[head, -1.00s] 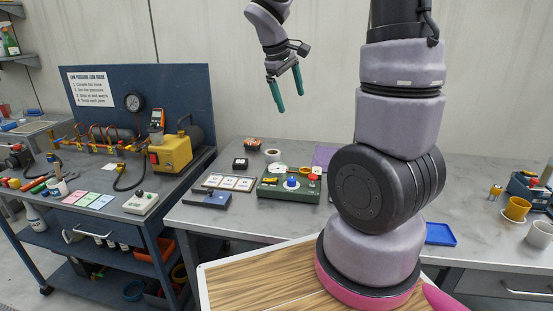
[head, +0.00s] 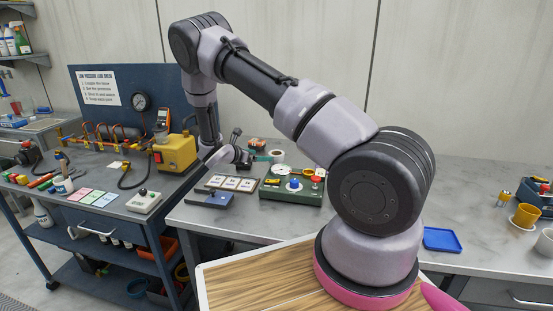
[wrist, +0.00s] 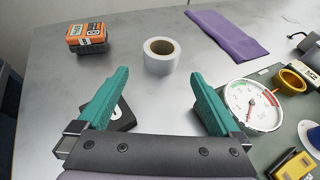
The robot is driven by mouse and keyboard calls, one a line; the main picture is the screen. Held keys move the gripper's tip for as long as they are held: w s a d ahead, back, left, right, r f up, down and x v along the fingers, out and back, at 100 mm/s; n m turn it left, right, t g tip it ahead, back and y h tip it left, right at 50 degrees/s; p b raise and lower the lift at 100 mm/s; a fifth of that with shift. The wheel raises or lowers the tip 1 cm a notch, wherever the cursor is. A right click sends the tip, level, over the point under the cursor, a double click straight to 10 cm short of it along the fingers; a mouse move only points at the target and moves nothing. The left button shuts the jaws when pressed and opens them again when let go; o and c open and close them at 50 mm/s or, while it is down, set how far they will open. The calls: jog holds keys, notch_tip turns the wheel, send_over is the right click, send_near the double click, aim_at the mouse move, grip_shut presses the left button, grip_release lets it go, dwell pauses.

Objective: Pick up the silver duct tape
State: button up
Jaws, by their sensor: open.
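The silver duct tape (wrist: 161,56) is a pale grey roll standing on the grey table. In the wrist view it lies ahead of my fingertips, near the middle between them and apart from both. In the head view the roll (head: 277,156) shows small behind the green test box, just right of my gripper (head: 243,155). In the wrist view my gripper (wrist: 160,85) is open, with two teal fingers spread and nothing between them. In the head view the fingers are mostly hidden.
An orange-and-black box (wrist: 86,37) sits left of the roll, and a purple cloth (wrist: 228,33) lies to the right. A black block (wrist: 122,116) is by my left finger. A gauge (wrist: 253,105) and a yellow ring (wrist: 291,81) are at right. Bare table surrounds the roll.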

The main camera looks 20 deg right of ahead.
aim_at(275, 157)
jog(key=x, duration=1.1)
jog(key=shift+s+a+f, duration=0.1)
jog(key=shift+s+f, duration=0.05)
jog(key=shift+f, duration=0.1)
jog(key=shift+r, duration=0.1)
jog(key=c, duration=1.4)
